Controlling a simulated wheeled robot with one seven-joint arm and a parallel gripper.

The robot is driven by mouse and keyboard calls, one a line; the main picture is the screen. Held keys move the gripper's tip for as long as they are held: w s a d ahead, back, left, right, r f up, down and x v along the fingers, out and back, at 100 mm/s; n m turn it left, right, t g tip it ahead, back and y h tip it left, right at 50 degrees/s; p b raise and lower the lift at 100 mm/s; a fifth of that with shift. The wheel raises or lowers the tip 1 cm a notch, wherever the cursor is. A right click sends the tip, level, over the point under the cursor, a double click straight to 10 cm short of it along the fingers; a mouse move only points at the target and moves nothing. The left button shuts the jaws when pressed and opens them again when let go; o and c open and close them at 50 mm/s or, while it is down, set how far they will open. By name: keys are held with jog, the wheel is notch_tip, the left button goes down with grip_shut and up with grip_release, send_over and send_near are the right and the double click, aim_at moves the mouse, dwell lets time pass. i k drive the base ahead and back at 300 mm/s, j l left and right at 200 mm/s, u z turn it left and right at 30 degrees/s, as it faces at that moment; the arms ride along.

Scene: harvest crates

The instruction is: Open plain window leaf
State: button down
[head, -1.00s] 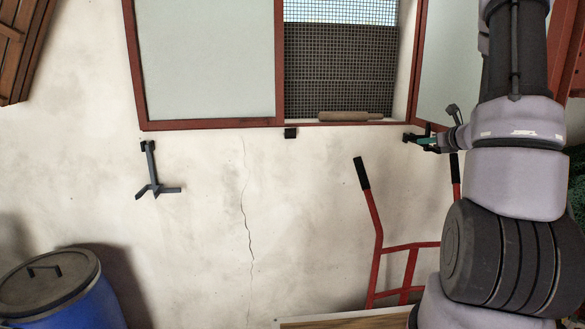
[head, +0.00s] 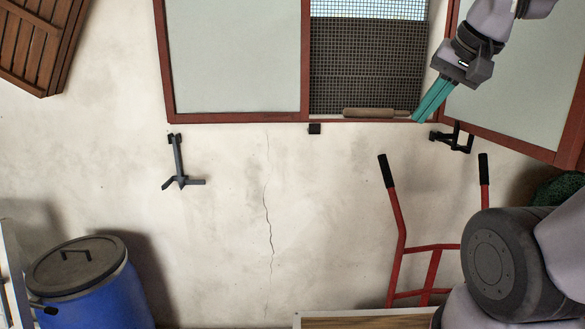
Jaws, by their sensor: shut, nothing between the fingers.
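The window has two pale grey-green leaves in red-brown frames. The left leaf (head: 236,55) lies flat across the left half of the window. The right leaf (head: 515,95) stands swung out from the opening at an angle to the wall; its upper part is hidden by my arm. My gripper (head: 421,114) has teal fingers, shut and empty. In the picture its tips overlap the lower right corner of the opening, left of the right leaf; I cannot tell whether they touch anything. A black bracket-like piece (head: 455,138) shows just below, near the right leaf's lower left corner.
A dark mesh (head: 365,60) fills the opening, and a wooden roller (head: 375,113) lies on the sill. A small black block (head: 315,129) and a dark metal hook (head: 180,160) are on the wall. Below are a red hand truck (head: 400,235) and a blue barrel (head: 95,295).

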aim_at(221, 61)
jog(key=j, duration=0.65)
jog(key=i+j, duration=0.2)
jog(key=i, duration=0.15)
jog(key=i+j, duration=0.2)
jog(key=i, duration=0.2)
jog(key=j+u, duration=0.05)
